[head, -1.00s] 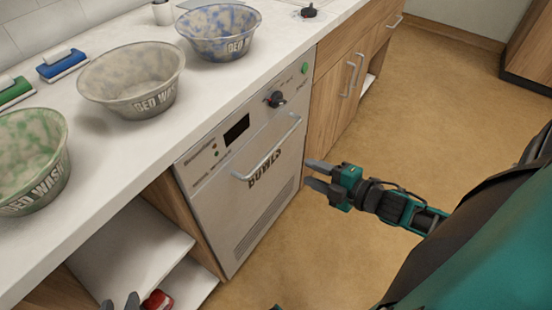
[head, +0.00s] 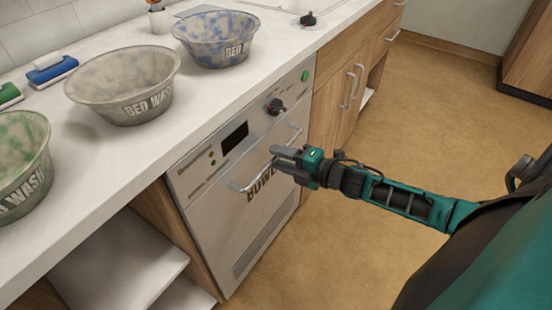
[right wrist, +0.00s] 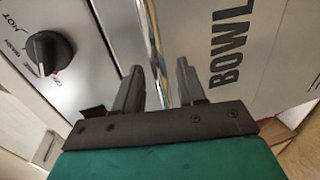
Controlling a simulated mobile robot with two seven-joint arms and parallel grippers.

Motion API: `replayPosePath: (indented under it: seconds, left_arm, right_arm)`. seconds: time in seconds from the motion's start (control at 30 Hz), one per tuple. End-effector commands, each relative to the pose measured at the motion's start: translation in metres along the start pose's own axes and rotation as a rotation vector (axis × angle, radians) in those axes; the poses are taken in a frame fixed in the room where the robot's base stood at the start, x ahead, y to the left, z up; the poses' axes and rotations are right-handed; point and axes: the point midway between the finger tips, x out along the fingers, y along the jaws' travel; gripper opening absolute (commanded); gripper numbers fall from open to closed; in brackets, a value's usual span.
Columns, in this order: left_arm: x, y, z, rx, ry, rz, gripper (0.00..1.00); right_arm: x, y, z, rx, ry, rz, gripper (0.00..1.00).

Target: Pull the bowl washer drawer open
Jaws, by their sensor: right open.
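The bowl washer drawer front (head: 245,235) is a pale grey panel marked "BOWLS", set under the counter, and it looks shut. Its bar handle (head: 242,186) runs across the upper part. My right gripper (head: 276,157) is at the handle's middle, hiding part of the bar and the lettering. In the right wrist view, the open fingers (right wrist: 160,82) stand on either side of the shiny handle bar (right wrist: 154,50), with gaps visible beside it. My left gripper is not in view.
Several wash bowls, including a blue-speckled one (head: 214,40) and a grey one (head: 124,85), stand on the white counter (head: 190,112). A black knob (head: 274,106) is on the washer panel. Wooden cabinets (head: 335,90) adjoin it. The floor (head: 440,120) in front is clear.

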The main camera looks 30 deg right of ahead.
Motion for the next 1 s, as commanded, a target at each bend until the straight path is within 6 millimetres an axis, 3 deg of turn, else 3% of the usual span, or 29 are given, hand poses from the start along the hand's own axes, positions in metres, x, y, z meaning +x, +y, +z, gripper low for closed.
replayPosePath:
  seconds: [0.2, 0.53, 1.0]
  left_arm:
    - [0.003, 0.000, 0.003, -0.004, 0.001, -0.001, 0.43]
    - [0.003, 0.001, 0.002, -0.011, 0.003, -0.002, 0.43]
    - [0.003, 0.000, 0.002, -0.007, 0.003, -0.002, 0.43]
  right_arm:
    - [0.017, 0.000, 0.000, 0.002, 0.000, 0.000, 0.40]
    - [0.019, 0.000, -0.001, 0.002, 0.000, -0.001, 0.40]
    - [0.019, 0.000, -0.001, 0.002, 0.000, -0.001, 0.00]
